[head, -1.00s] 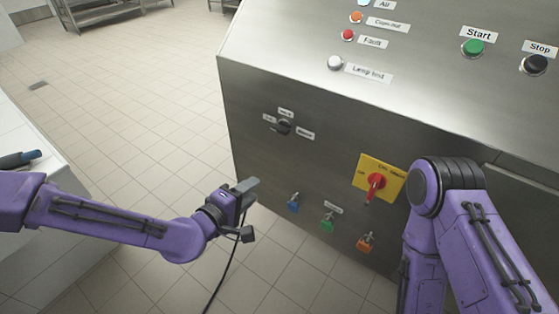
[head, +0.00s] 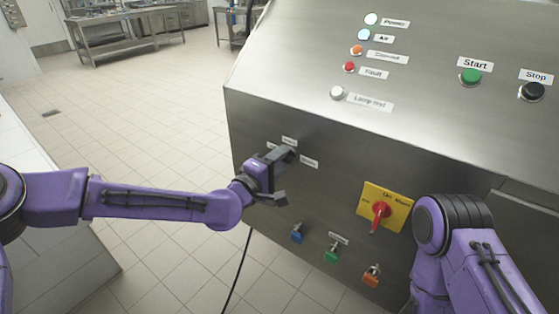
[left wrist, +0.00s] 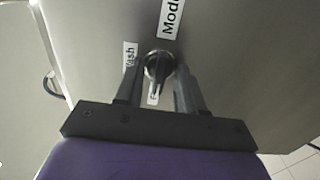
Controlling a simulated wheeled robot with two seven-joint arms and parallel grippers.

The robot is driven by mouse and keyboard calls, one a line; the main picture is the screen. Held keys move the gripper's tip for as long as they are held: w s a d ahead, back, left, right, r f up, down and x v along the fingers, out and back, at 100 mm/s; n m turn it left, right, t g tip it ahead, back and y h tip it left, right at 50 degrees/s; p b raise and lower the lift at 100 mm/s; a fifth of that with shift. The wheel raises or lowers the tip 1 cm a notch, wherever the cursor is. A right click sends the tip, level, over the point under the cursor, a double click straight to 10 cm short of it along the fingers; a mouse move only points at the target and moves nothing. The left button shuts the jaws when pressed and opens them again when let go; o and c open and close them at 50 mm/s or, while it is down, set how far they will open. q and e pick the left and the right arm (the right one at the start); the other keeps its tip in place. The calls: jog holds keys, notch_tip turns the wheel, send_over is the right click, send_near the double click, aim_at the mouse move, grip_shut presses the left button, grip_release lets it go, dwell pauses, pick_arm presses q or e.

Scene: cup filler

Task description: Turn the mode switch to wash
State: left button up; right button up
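The mode switch (left wrist: 158,66) is a dark round knob on the steel panel, in the upper middle of the left wrist view. A "Mode" label (left wrist: 172,16) is beside it; a label ending in "sh" (left wrist: 130,54) is at its left, and another label (left wrist: 153,97) is partly hidden below. My left gripper (left wrist: 158,84) is open, with a finger on either side of the knob and gaps showing. Contact cannot be told. In the head view my left gripper (head: 286,157) is at the panel and mostly hides the switch. My right gripper is out of view.
A red rotary handle on a yellow plate (head: 385,207) is right of the switch. Blue (head: 297,235), green (head: 331,254) and orange (head: 371,277) valves sit below. Green start (head: 470,76) and black stop (head: 531,91) buttons are on the sloped top. My right arm is at the right.

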pick_arm(q)
grip_shut()
jog(key=shift+m, duration=0.4)
jog(key=shift+m+b, duration=2.35)
jog(key=shift+m, duration=6.15)
